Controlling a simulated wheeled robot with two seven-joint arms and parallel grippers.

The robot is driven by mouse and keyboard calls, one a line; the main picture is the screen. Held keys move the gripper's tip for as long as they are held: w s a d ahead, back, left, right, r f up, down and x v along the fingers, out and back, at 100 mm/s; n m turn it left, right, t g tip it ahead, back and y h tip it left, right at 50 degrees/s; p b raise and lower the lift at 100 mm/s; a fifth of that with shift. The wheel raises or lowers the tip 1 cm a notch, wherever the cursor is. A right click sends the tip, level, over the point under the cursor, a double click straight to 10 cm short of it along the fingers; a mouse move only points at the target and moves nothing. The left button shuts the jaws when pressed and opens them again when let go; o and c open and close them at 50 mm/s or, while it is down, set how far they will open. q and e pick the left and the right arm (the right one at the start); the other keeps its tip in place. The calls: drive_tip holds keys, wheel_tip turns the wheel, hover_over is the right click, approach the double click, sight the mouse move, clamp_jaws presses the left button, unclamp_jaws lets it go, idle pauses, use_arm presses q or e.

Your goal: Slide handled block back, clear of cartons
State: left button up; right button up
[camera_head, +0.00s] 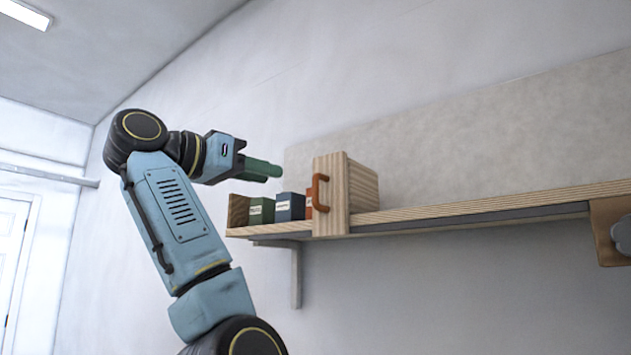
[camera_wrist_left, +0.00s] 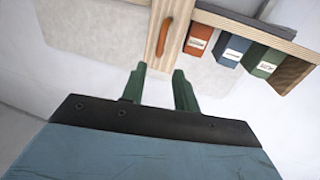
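The handled block (camera_head: 361,187) is pale wood and stands upright on the shelf. Its front panel overhangs the shelf edge and carries an orange handle (camera_head: 319,192). In the left wrist view the block (camera_wrist_left: 154,48) and handle (camera_wrist_left: 165,38) are ahead of the fingertips. An orange-red carton (camera_head: 309,204), a blue carton (camera_head: 290,206) and a green carton (camera_head: 261,210) stand in a row left of the block. The block partly hides the orange-red one. My left gripper (camera_head: 264,170) is above the cartons, apart from the handle. Its fingers (camera_wrist_left: 159,82) are open and empty.
The wooden shelf (camera_head: 450,212) runs along the wall and is bare right of the block. A brown wooden piece (camera_head: 238,210) ends the carton row. A brown part with a grey knob (camera_head: 612,232) hangs at the shelf's right. A bracket (camera_head: 296,272) is underneath.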

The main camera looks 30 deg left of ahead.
sight(313, 186)
use_arm(q)
drive_tip(key=shift+p+x, duration=4)
drive_tip(key=shift+x, duration=2.4)
drive_tip(key=shift+f, duration=0.15)
clamp_jaws()
